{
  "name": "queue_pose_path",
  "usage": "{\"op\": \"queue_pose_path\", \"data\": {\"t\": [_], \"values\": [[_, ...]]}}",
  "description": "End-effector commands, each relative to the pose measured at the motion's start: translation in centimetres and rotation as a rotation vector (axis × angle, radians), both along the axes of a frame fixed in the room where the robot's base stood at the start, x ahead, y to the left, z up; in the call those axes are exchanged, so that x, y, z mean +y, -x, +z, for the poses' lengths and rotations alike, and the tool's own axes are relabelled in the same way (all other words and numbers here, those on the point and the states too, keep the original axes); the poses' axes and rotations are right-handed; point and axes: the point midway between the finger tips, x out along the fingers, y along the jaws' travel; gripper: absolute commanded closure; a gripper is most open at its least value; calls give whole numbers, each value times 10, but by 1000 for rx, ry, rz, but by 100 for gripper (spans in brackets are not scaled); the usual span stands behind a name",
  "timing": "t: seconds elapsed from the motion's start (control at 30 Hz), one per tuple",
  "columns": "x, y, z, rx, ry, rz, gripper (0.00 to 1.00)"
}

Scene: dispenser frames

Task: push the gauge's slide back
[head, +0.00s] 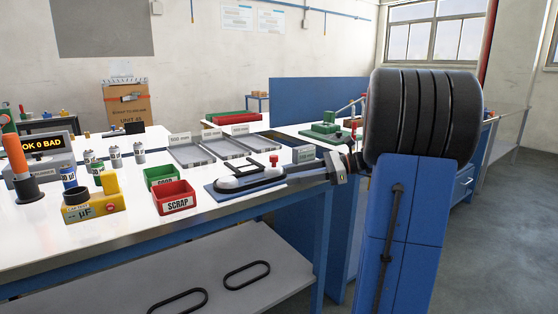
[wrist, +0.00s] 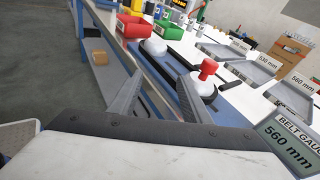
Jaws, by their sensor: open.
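The belt gauge is a blue base plate (head: 214,194) with white parts and a black rim or belt, near the bench's front edge. A red knob (head: 273,160) stands at its right end; in the wrist view the red knob (wrist: 207,69) tops a white round part (wrist: 202,85), just right of the right finger. A second white round part (wrist: 155,47) lies farther off. My gripper (head: 304,175) reaches in low from the right, by the knob end. In the wrist view my gripper (wrist: 160,80) has its fingers apart and nothing between them. Contact with the gauge is unclear.
A sign reading belt gauge 560 mm (wrist: 288,145) stands close on the right. The red scrap bin (head: 175,198) and green bin (head: 163,176) stand left of the gauge. Grey trays (head: 193,155) lie behind. Black belts (head: 247,274) lie on the lower shelf.

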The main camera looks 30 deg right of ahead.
Motion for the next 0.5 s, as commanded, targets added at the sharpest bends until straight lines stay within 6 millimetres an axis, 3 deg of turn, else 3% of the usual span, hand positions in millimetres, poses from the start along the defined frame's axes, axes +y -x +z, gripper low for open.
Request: {"op": "queue_pose_path", "data": {"t": [0.03, 0.2, 0.33, 0.5], "values": [[-25, -3, 3, -2, -55, -38, 57], [-83, -6, 15, -18, -202, -121, 57], [-104, -6, 20, -29, -253, -146, 57], [-101, -12, 21, -31, -264, -149, 57]]}}
